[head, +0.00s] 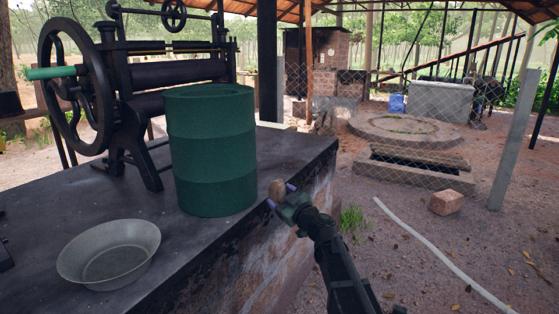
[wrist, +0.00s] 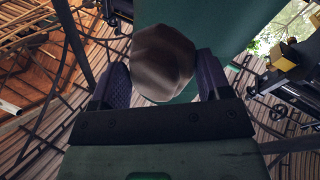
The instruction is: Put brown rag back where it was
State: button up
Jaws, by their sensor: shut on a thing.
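The brown rag (head: 277,190) is a small bunched lump between the fingertips of my gripper (head: 281,194), held just in front of the green barrel's right side. In the wrist view the rag (wrist: 162,62) sits between the two dark fingers of my gripper (wrist: 160,82), which are shut on it. The green barrel (head: 210,155) stands upright on the dark table top (head: 110,205), close to its right edge. The barrel also fills the background behind the rag in the wrist view (wrist: 205,20). I cannot tell whether the rag touches anything below it.
A metal bowl (head: 108,255) sits on the table front left. A black roller machine (head: 150,85) with a large wheel stands behind the barrel. To the right the ground is open, with a white hose (head: 440,255) and a loose brick (head: 446,202). A wire fence stands farther back.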

notch_tip(320, 180, up, 24)
jog(key=p, duration=2.1)
jog(key=shift+r, duration=0.15)
